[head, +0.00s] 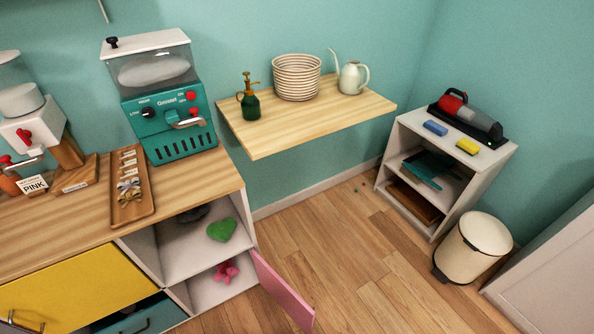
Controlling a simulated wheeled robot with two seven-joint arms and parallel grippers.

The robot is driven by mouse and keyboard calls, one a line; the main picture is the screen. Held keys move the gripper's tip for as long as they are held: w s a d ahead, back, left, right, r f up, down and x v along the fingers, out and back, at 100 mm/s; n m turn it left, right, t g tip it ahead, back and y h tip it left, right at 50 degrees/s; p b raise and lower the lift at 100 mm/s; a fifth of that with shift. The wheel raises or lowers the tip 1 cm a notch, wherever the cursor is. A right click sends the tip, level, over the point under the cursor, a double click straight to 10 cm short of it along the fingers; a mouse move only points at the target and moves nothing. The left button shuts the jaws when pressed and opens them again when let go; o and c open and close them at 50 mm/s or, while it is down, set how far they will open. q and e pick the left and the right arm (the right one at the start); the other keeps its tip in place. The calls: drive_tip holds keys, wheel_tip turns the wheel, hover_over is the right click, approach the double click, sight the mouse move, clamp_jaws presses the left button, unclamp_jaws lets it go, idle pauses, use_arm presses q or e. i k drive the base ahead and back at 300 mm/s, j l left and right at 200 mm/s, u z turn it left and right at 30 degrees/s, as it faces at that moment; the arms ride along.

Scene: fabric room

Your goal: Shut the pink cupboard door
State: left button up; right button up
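The pink cupboard door (283,293) stands open at the right end of the low wooden-topped cabinet (205,172). It swings out from the cabinet's right side over the floor, and its lower end is near the bottom of the view. The lower compartment (208,293) behind it is open and holds a pink item (225,271). The compartment above holds a green heart-shaped item (222,229) and a dark item. Neither of my grippers is in view.
A yellow door (75,290) and a teal drawer front (140,318) are to the left. The floor (345,250) right of the pink door is clear. A cream bin (472,247) and a white shelf unit (445,190) stand farther right. A wooden wall shelf (305,122) is above.

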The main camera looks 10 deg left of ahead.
sight(299, 312)
drive_tip(key=l+u, duration=0.1)
drive_tip(key=u, duration=0.7)
drive_tip(key=l+u, duration=0.15)
drive_tip(key=u, duration=0.2)
drive_tip(key=k+l+u, duration=0.1)
drive_tip(key=l+u, duration=0.15)
drive_tip(key=l, duration=0.2)
drive_tip(key=k+l+u, duration=0.15)
drive_tip(key=l+u, duration=0.15)
drive_tip(key=l, duration=0.15)
drive_tip(key=k+l+u, duration=0.25)
drive_tip(key=l, duration=0.15)
drive_tip(key=k+l+u, duration=0.25)
drive_tip(key=l, duration=0.15)
drive_tip(key=l+u, duration=0.25)
drive_tip(key=l, duration=0.5)
drive_tip(key=l+u, duration=0.3)
drive_tip(key=l, duration=0.45)
drive_tip(key=k+l+z, duration=0.2)
drive_tip(key=k+j, duration=0.05)
